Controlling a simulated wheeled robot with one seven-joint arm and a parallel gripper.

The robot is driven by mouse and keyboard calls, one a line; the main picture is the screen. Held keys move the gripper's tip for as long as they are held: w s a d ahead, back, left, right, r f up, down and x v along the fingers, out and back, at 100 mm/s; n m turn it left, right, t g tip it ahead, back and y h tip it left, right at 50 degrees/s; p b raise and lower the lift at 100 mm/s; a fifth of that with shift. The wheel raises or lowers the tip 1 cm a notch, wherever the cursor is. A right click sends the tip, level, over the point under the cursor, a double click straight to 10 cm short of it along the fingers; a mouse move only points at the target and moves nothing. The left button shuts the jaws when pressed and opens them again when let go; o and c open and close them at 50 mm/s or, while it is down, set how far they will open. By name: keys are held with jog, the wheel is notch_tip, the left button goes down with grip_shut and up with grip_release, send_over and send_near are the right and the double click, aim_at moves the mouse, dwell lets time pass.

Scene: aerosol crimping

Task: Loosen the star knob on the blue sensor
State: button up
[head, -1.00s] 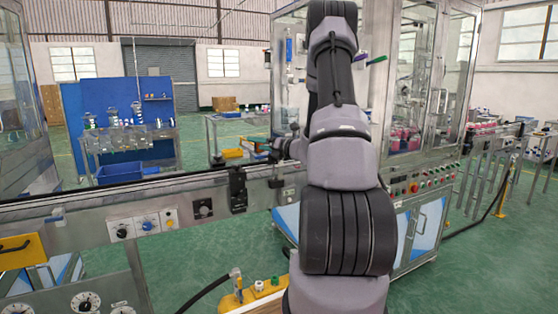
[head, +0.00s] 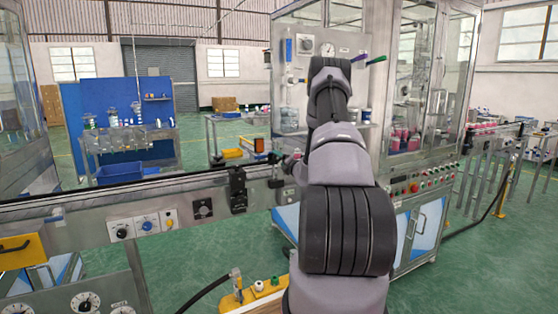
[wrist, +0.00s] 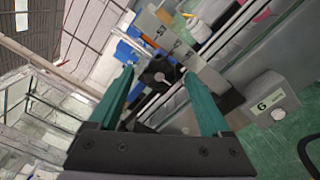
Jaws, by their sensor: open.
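In the wrist view a dark lobed knob (wrist: 160,75) shows between and beyond the two teal fingers of my gripper (wrist: 159,73). The fingers are spread apart and hold nothing I can see; whether either touches the knob, I cannot tell. A blue patch (wrist: 127,50) shows beyond the left fingertip, but I cannot tell whether it is the blue sensor. In the head view my arm reaches to the conveyor's far side, and my gripper is small and largely hidden near the rail, so the knob and sensor cannot be made out there.
The conveyor rail (head: 120,196) runs across the front, with a black bracket (head: 237,190) left of my arm. A glazed machine cabinet (head: 405,80) stands behind and right of my arm. In the wrist view a grey box marked 6 (wrist: 271,99) is at the right.

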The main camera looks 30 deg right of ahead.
jog(key=shift+w, duration=0.75)
grip_shut()
